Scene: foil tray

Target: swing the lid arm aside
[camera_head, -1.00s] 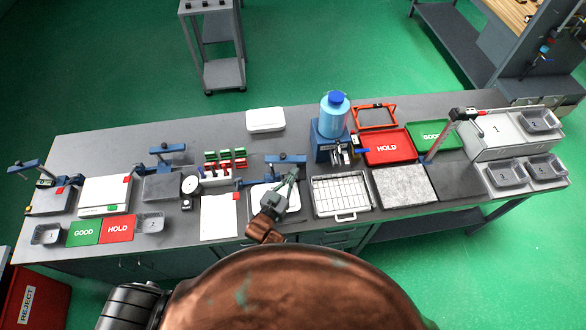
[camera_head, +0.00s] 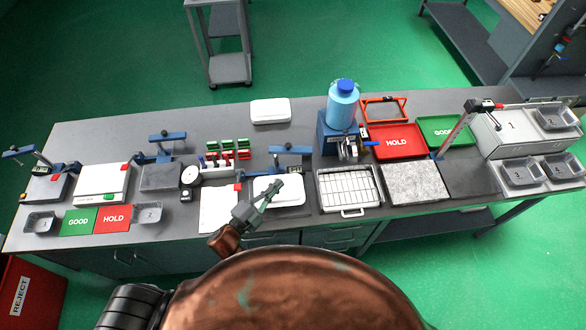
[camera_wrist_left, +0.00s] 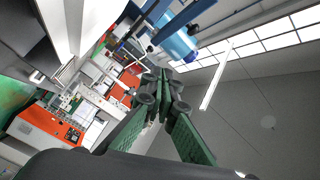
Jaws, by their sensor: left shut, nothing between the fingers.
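A blue arm (camera_head: 290,150) on a short post stands behind a flat pan with a white top (camera_head: 285,192) at the middle of the bench; I take it to be the lid arm. Its bar lies roughly level, running left to right. My left gripper (camera_head: 277,184) is shut and empty, over the front left part of the white top and apart from the blue arm. In the left wrist view, its green fingers (camera_wrist_left: 160,92) come together with nothing between them. A blue bar (camera_wrist_left: 182,20) shows beyond them. My right gripper is not in view.
A wire-rack tray (camera_head: 348,188) stands right of the pan, and a white sheet (camera_head: 218,210) lies left. A blue bottle (camera_head: 342,105) on a blue stand rises behind, to the right. Several red and green pieces (camera_head: 228,150) stand behind left. Grey bench top shows behind the blue arm.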

